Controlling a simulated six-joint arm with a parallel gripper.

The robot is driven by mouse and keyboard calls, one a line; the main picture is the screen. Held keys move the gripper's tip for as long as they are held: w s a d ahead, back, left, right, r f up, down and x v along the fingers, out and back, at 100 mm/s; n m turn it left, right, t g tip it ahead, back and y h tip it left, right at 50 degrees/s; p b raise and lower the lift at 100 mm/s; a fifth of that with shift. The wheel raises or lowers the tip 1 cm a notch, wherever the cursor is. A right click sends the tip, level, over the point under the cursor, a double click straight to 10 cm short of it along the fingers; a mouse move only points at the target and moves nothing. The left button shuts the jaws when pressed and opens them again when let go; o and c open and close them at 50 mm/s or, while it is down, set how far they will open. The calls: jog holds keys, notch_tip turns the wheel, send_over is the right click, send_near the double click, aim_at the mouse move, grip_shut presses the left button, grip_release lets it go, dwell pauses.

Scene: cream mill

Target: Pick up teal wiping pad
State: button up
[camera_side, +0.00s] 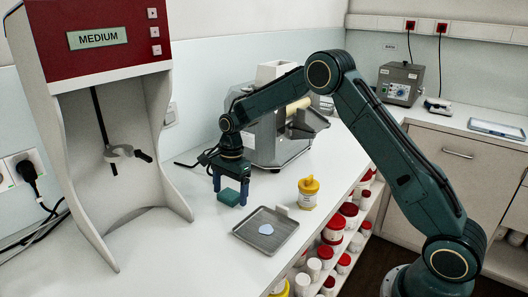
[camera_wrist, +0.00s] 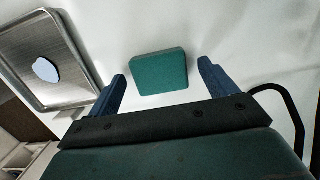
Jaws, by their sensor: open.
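The teal wiping pad (camera_side: 229,197) is a small block lying on the white worktop, left of the metal tray in the side view. In the wrist view the pad (camera_wrist: 159,73) lies flat ahead of the jaws, between the lines of the two blue fingers. My gripper (camera_side: 230,196) points down at the pad, with its fingers apart. In the wrist view my gripper (camera_wrist: 162,82) is open and empty. Whether the fingertips are level with the pad cannot be told.
A metal tray (camera_side: 278,241) with a pale blue patch (camera_side: 266,229) lies right of the pad. The grey mill (camera_side: 270,135) is behind my gripper. A red-topped MEDIUM cabinet (camera_side: 98,40) stands left. Worktop (camera_side: 190,250) in front is clear.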

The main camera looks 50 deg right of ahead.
aim_at(232, 196)
dwell(0.3)
jog(key=c, duration=1.1)
jog(key=shift+o, duration=0.2)
notch_tip(232, 196, up, 10)
dwell(0.4)
jog(key=shift+o, duration=1.2)
jog(key=shift+c, duration=0.9)
jog(key=s+a, duration=0.1)
jog(key=s, duration=0.7)
jog(key=s+a, duration=0.2)
jog(key=s, duration=0.6)
jog(key=shift+a+f, duration=0.3)
